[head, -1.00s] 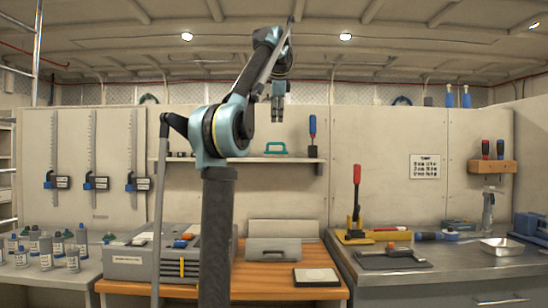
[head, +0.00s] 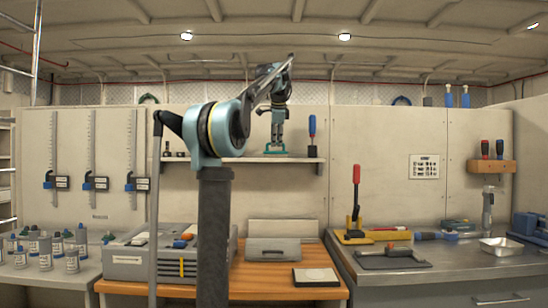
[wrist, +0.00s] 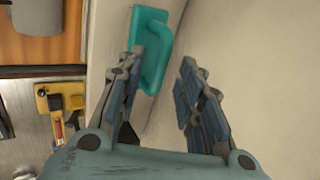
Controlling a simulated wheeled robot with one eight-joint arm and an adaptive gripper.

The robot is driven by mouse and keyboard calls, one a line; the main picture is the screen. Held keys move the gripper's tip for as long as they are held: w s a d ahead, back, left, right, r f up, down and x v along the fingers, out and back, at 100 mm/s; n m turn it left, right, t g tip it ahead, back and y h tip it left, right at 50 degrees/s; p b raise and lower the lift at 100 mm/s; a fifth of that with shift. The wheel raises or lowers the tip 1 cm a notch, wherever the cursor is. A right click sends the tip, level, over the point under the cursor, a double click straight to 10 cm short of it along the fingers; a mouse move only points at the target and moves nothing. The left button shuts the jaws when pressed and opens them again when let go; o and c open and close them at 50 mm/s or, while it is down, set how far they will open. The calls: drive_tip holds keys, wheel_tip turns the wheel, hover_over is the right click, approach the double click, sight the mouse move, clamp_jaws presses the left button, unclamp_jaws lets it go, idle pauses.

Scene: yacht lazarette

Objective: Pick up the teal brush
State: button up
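The teal brush (head: 275,153) lies on the wall shelf (head: 300,160), partly hidden behind my gripper in the head view. In the wrist view the teal brush (wrist: 153,48) has a loop-like handle and shows beyond the left finger, which overlaps its edge. My gripper (head: 277,142) points down just above the brush in the head view. In the wrist view my gripper (wrist: 160,75) has its two fingers spread with nothing held between them. The brush sits toward the left finger; I cannot tell whether they touch.
A blue-handled tool (head: 312,130) stands upright on the shelf just right of the brush. Small dark items (head: 172,153) sit at the shelf's left end. Below are a wooden bench (head: 255,274) and a grey toolbox (head: 130,262). The wall is close behind the shelf.

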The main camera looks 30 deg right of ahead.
drive_tip(key=shift+x, duration=0.9)
drive_tip(key=shift+a, duration=0.1)
clamp_jaws()
drive_tip(key=shift+r, duration=0.1)
wheel_tip(320, 180, up, 10)
idle(0.6)
